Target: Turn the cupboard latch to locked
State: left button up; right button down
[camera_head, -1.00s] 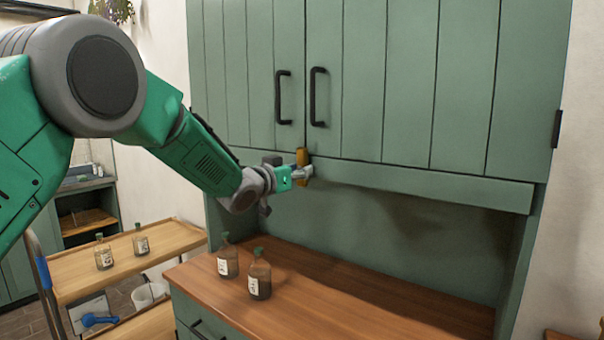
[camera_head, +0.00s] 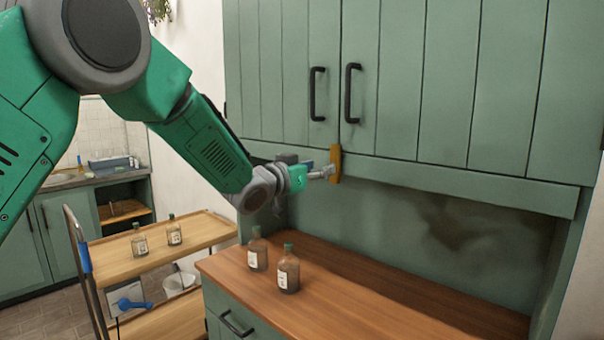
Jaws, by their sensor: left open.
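The green cupboard (camera_head: 425,90) has two doors with black handles. Its ochre latch (camera_head: 336,164) stands upright at the bottom of the doors, near their meeting line, overlapping the rail below. My left gripper (camera_head: 325,172) is open, with its fingertips just left of the latch at about its lower half. I cannot tell whether they touch it. The fingers are small and partly overlap each other in this view. My right gripper is not in view.
Two brown bottles (camera_head: 258,249) (camera_head: 289,270) stand on the wooden counter (camera_head: 400,294) below my left arm. A wooden cart (camera_head: 190,238) with more bottles stands at the left. The counter's right part is clear.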

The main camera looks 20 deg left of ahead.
pick_arm(q)
jog(key=v, duration=0.6)
jog(key=shift+s+a, duration=0.25)
jog(key=shift+a, duration=0.05)
